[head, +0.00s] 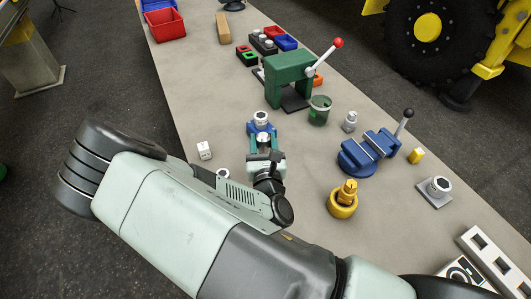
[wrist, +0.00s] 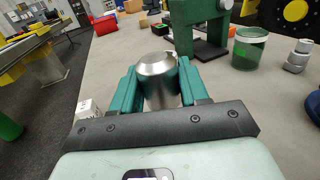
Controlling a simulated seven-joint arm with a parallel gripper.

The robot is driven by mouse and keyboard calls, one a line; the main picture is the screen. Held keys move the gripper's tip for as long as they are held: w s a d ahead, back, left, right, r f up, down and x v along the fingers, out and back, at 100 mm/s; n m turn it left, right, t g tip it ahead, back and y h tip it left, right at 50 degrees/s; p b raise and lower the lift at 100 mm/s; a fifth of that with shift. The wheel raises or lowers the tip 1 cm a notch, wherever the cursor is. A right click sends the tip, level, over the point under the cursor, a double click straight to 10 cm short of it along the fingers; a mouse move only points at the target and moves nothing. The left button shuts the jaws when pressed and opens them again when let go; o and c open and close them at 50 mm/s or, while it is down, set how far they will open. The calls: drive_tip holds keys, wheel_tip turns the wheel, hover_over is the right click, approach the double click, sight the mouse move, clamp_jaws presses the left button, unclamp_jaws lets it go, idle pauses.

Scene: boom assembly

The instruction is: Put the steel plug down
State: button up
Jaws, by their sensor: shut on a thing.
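The steel plug (wrist: 158,82) is a smooth grey cylinder with a rounded top edge. In the wrist view it stands between the two teal fingers of my gripper (wrist: 158,70), which is shut on its sides. In the head view my gripper (head: 264,143) is over the middle of the bench, just on the near side of a blue holder (head: 252,127) with a silver ring-shaped top. The plug's lower end is hidden by my gripper, so I cannot tell whether it touches anything below.
A green press (head: 287,75) and green cup (head: 320,110) stand beyond. A blue vise (head: 362,155), brass part (head: 343,202) and silver fitting (head: 350,122) are at right. A white cube (head: 204,150) is left of my gripper, near the bench's left edge.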

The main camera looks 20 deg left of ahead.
drive_tip(key=shift+r, duration=0.6)
drive_tip(key=shift+w+r, duration=0.15)
drive_tip(key=shift+r, duration=0.05)
drive_tip(key=w+d+m+t+h, duration=0.1)
drive_tip(key=w+d+m+h, duration=0.25)
drive_tip(key=w+d, duration=0.55)
drive_tip(key=w+d+m+t+h, duration=0.15)
drive_tip(key=w+d+h, duration=0.4)
drive_tip(key=w, duration=0.55)
drive_tip(key=shift+m+g, duration=0.3)
drive_tip(key=shift+g, duration=0.15)
drive_tip(key=shift+w+d+f, duration=0.1)
drive_tip(key=shift+d+f, duration=0.1)
drive_tip(key=shift+f, duration=1.4)
drive_tip(key=shift+d+f, duration=0.15)
drive_tip(key=shift+f, duration=1.45)
drive_tip(key=shift+w+d+f, duration=0.1)
drive_tip(key=shift+d+f, duration=0.1)
drive_tip(key=shift+f, duration=1.4)
drive_tip(key=shift+f, duration=0.1)
drive_tip(key=o, duration=1.3)
drive_tip(key=shift+s+f, duration=0.1)
drive_tip(key=shift+c, duration=0.2)
